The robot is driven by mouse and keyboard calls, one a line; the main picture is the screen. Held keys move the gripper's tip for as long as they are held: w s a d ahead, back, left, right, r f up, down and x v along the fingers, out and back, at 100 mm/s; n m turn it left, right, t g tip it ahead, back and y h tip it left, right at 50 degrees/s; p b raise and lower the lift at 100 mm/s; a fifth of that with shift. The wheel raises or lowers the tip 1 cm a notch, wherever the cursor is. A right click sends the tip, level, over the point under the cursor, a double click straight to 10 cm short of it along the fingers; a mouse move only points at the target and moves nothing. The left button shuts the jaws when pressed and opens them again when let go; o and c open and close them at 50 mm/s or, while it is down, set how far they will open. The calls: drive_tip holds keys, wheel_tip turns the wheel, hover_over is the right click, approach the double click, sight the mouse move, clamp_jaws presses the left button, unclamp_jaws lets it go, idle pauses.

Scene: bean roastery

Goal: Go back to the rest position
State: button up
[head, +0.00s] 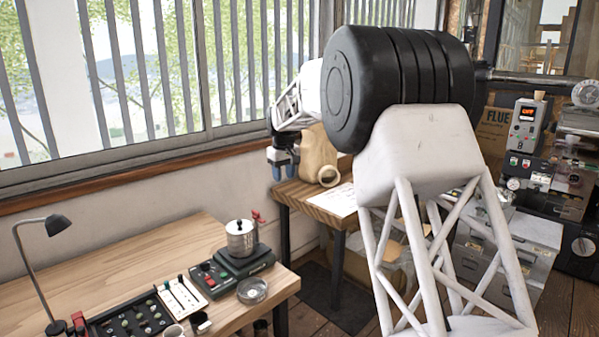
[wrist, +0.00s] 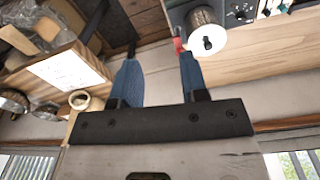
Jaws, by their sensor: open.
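My gripper (head: 283,168) hangs at the end of my arm, in front of the window wall, above the gap between the two tables. Its two blue fingers also show in the wrist view (wrist: 157,62), spread apart with nothing between them. My large black and white arm links fill the middle of the head view and hide part of the room behind. No rest position is marked in either view.
The front wooden table (head: 120,262) holds a metal pot (head: 241,238), a scale (head: 247,263), a glass dish (head: 252,290), a black tray (head: 128,320) and a lamp (head: 56,226). The back table bears a paper sheet (head: 336,199), a tan bag (head: 317,150) and a ring (head: 329,176).

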drive_tip(key=s+d+r+m, duration=0.1)
drive_tip(key=s+d+r, duration=0.3)
drive_tip(key=s, duration=0.6)
drive_tip(key=s+d+r+m+t, duration=0.1)
drive_tip(key=s+d, duration=0.6)
drive_tip(key=s, duration=0.4)
drive_tip(key=s+d+r+m, duration=0.25)
drive_tip(key=s+d, duration=0.25)
drive_tip(key=s, duration=0.5)
drive_tip(key=s+d+f+m, duration=0.1)
drive_tip(key=s+d+f, duration=0.1)
drive_tip(key=s, duration=0.9)
drive_tip(key=s+d+f, duration=0.3)
drive_tip(key=s+f, duration=0.2)
drive_tip(key=s, duration=0.6)
drive_tip(key=s+d+f+m+t, duration=0.1)
drive_tip(key=s+f, duration=0.3)
drive_tip(key=s, duration=0.7)
drive_tip(key=shift+d+m, duration=0.35)
drive_tip(key=shift+d, duration=0.55)
